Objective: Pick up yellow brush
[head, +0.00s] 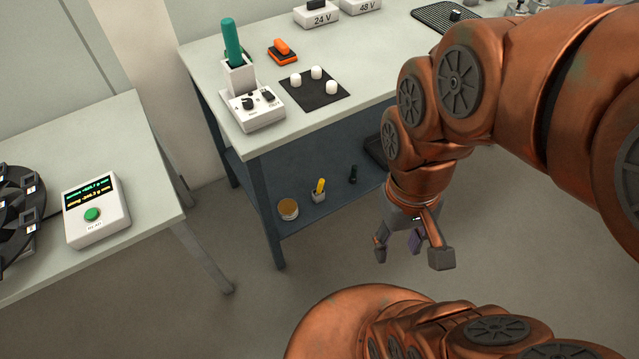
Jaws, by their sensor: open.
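A small yellow upright object (320,186), which looks like the yellow brush, stands in a small pale holder (319,197) on the lower shelf of the middle table. It is too small to make out its bristles. My gripper (412,256) hangs to the right of it and lower in the picture, in front of the table. Its fingers are spread and nothing is between them.
On the shelf (275,170), a round tin (288,209) stands left of the holder and a dark upright item (353,174) right of it. The tabletop (370,50) overhangs the shelf. A table leg (265,225) stands at its front left corner. Floor in front is clear.

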